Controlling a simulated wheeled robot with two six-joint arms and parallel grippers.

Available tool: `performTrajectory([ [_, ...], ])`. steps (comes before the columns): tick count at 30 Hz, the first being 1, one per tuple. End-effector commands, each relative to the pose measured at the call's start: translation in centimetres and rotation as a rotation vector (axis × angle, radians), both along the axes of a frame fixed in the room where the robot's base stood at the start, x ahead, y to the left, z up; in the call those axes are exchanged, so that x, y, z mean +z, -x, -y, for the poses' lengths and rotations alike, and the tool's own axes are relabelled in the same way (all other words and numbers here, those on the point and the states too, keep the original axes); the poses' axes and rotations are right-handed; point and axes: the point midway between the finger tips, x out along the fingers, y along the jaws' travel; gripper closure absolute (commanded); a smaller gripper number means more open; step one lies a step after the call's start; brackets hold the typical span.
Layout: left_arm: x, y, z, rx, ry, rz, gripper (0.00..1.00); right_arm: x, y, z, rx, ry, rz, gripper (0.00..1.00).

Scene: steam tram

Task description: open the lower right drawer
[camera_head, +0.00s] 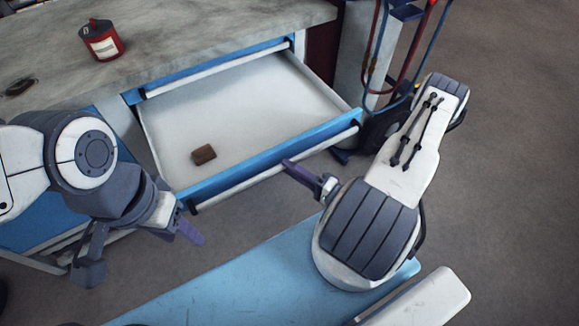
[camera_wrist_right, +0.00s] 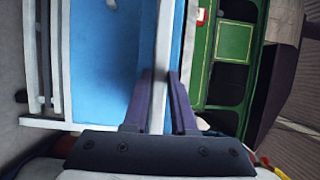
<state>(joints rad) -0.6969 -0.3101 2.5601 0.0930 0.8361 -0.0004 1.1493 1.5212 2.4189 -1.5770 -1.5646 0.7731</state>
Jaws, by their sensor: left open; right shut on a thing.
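A drawer under the worktop stands pulled well out, its pale inside (camera_head: 245,105) showing in the head view. It has a blue front (camera_head: 265,157) and a long white bar handle (camera_head: 270,172). A brown block (camera_head: 203,154) lies inside, near the front. My right gripper (camera_head: 297,172) is at the handle. In the right wrist view its purple fingers (camera_wrist_right: 161,95) lie on both sides of the white handle bar (camera_wrist_right: 163,45), shut on it. My left gripper (camera_head: 188,232) is open and empty, apart from the drawer, near its left front corner.
A shut drawer (camera_head: 215,70) with a white handle sits above the open one. A red can (camera_head: 101,40) stands on the grey worktop (camera_head: 180,30). Red and blue hoses (camera_head: 383,50) hang beside a cart at the right. The floor (camera_head: 510,150) at far right is clear.

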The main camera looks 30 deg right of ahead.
Motion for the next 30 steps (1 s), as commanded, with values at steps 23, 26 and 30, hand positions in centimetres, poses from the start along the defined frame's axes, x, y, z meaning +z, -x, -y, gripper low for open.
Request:
performTrajectory([
  [23, 0.0, 0.0, 0.0, 0.000, 0.000, 0.000, 0.50, 0.0, 0.6, 0.6, -0.009, 0.000, 0.001, 0.45],
  [26, -0.1, 0.0, 0.0, 0.000, 0.000, 0.000, 0.50, 0.0, 1.6, 1.1, -0.012, -0.001, 0.000, 0.45],
  [30, -0.1, 0.0, 0.0, 0.000, 0.000, 0.000, 0.50, 0.0, 3.2, 1.9, -0.013, 0.001, 0.003, 0.45],
])
